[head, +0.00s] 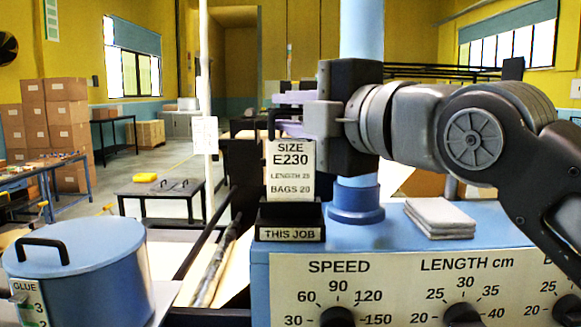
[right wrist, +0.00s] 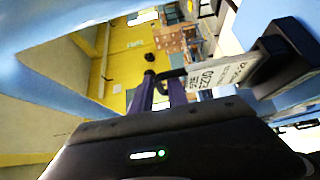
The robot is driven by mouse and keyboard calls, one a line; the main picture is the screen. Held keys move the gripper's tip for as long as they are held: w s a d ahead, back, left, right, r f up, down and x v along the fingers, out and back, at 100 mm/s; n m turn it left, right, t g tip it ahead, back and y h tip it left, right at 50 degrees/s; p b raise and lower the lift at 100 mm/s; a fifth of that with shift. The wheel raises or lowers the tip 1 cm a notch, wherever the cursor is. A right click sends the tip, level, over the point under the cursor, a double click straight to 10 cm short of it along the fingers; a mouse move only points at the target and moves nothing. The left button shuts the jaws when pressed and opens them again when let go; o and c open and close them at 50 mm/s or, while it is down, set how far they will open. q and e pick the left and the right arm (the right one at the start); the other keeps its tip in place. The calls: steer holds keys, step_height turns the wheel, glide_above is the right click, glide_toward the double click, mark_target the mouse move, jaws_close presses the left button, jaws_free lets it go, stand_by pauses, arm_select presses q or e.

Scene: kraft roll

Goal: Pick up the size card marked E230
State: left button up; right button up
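The size card (head: 291,170) is white and reads SIZE E230, LENGTH 25, BAGS 20. It stands upright in a black holder (head: 290,221) labelled THIS JOB, on the blue machine. My right gripper (head: 280,110) is just above the card's top edge, its fingers pointing left in the head view. In the right wrist view its two fingers (right wrist: 160,80) are apart with nothing between them. The card (right wrist: 215,77) lies to their right there, close to the nearer dark fingertip; I cannot tell whether they touch. My left gripper is not in view.
A blue column (head: 357,200) rises behind my right gripper. A stack of grey sheets (head: 439,217) lies right of the holder on the machine top. A blue glue pot (head: 75,265) stands at the lower left. The space left of the card is mostly clear.

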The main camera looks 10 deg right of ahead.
jaws_close()
stand_by(1.4)
